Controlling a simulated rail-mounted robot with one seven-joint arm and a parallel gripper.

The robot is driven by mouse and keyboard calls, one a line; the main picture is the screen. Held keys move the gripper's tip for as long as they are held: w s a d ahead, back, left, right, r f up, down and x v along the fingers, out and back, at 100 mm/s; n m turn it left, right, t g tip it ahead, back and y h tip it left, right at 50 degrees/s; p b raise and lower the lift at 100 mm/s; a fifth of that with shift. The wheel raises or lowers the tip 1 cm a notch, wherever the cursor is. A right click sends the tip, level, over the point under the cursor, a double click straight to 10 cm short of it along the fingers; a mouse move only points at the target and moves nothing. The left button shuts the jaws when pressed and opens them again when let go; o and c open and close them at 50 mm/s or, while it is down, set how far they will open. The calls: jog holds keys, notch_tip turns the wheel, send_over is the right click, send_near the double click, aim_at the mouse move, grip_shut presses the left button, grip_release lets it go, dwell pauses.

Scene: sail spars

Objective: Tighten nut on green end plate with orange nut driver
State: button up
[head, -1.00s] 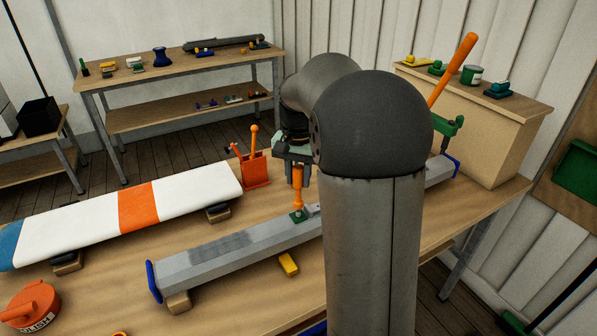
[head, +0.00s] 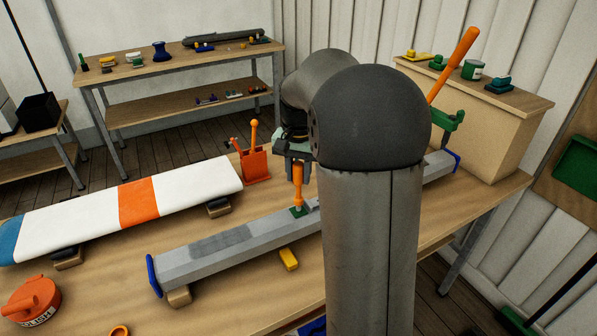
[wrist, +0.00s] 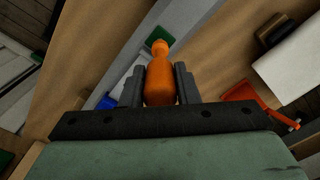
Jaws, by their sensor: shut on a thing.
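My gripper (head: 296,163) is shut on the orange nut driver (head: 298,188), which stands upright with its lower end at the green end plate (head: 298,211) on the grey spar (head: 220,248). In the wrist view the driver's orange handle (wrist: 159,78) sits between the two dark fingers, and part of a green plate (wrist: 160,36) shows just beyond it. The nut is hidden under the driver, so I cannot tell how it sits. The spar rests on blocks and has a blue cap (head: 153,276) at its near left end.
A red holder (head: 255,166) with orange-handled tools stands just left of my gripper. A white, orange and blue board (head: 90,213) lies to the left, with an orange polish tin (head: 32,300) in front. A yellow block (head: 289,259) lies before the spar. My arm hides the spar's middle.

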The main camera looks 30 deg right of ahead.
jog(key=shift+f, duration=0.2)
jog(key=shift+f+b, duration=0.65)
jog(key=shift+f, duration=0.1)
